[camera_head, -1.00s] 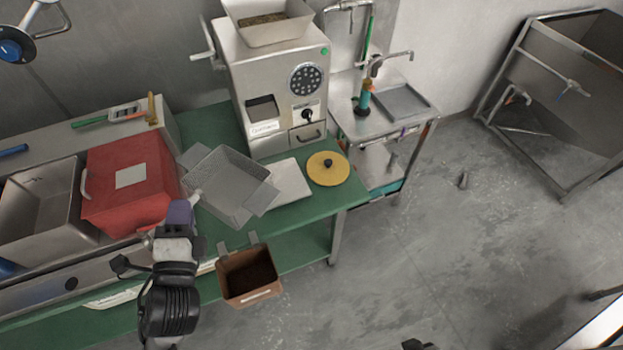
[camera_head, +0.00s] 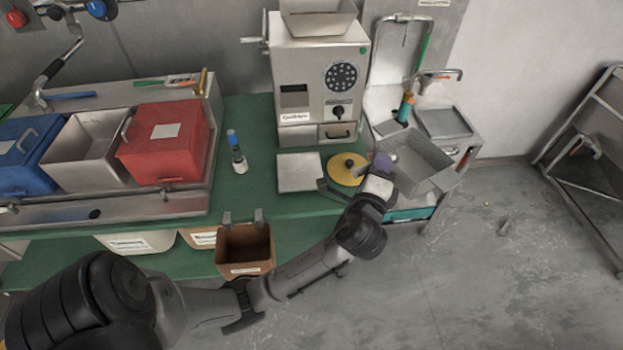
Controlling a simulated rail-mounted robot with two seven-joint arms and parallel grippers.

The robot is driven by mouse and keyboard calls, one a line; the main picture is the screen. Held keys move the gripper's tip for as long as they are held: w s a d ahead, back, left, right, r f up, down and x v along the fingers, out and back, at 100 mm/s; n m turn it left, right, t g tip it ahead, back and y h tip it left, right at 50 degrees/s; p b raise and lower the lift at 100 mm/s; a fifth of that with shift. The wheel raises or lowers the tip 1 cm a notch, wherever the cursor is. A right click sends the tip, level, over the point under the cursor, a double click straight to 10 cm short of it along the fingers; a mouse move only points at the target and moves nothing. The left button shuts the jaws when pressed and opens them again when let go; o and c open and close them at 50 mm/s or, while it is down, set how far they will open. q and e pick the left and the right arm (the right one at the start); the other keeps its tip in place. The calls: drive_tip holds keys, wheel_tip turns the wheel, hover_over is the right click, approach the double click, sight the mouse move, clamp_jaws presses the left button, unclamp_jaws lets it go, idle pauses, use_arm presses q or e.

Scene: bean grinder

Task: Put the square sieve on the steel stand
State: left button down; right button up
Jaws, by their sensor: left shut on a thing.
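The square sieve (camera_head: 424,160) is a grey metal tray with raised sides. My left gripper (camera_head: 381,172) is shut on its left side and holds it tilted in the air. It appears in front of the small steel stand (camera_head: 440,121), which has a tray-like top and a tap, right of the grinder. The sieve hides part of the stand's front; I cannot tell whether they touch. My left arm crosses the foreground from the lower left. My right gripper is not in view.
The grinder (camera_head: 318,75) stands on the green bench (camera_head: 255,150). A brown bin (camera_head: 245,250) hangs at the bench edge. A steel rack (camera_head: 585,170) stands at far right.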

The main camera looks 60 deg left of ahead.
use_arm(q)
drive_tip(key=s+a+f+n+g+y+b, duration=0.3)
drive_tip(key=a+f+n+g+b, duration=0.3)
drive_tip(key=a+f+g, duration=0.3)
drive_tip(key=s+a+f+n+g+y+b, duration=0.4)
drive_tip(key=a+f+n+g+b, duration=0.2)
drive_tip(key=a+f+g, duration=0.4)
drive_tip(key=shift+s+a+f+n+g+b, duration=0.15)
drive_tip(key=shift+s+n+g+b, duration=0.15)
drive_tip(key=shift+n+g, duration=0.3)
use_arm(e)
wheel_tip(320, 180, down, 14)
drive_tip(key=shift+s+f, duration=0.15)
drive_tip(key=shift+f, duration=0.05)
use_arm(q)
drive_tip(key=shift+w+f, duration=0.1)
drive_tip(key=shift+f, duration=0.05)
drive_tip(key=c, duration=1)
unclamp_jaws()
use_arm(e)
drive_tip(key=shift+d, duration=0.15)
